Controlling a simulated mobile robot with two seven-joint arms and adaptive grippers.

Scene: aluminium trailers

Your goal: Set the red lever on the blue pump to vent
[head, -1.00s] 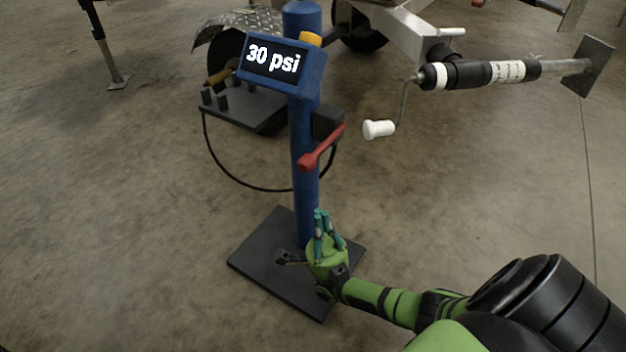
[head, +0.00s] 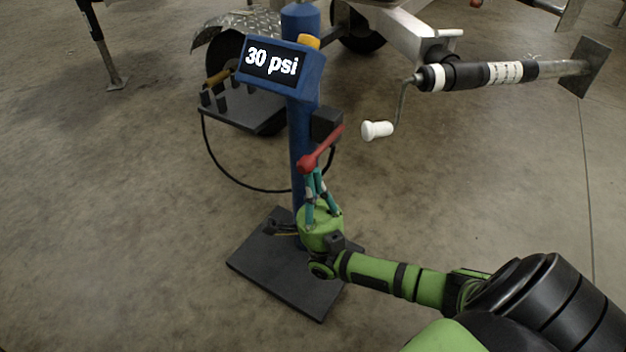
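The blue pump (head: 302,110) is an upright post on a black base plate (head: 275,268), with a display (head: 271,62) reading 30 psi. The red lever (head: 322,149) sits on a dark block (head: 327,124) at the post's right side. It slants, with its knob end low and left. My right gripper (head: 314,174) points up just below the knob, its teal fingertips close together at the lever's underside. I cannot tell whether they touch it or how far they are apart. No vent marking is readable. My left gripper is not in view.
A trailer jack (head: 510,72) with a white crank handle (head: 378,130) juts out right of the lever. A black hose (head: 240,184) loops left of the post to a dark platform (head: 240,108) by a trailer wheel. The concrete floor in front is clear.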

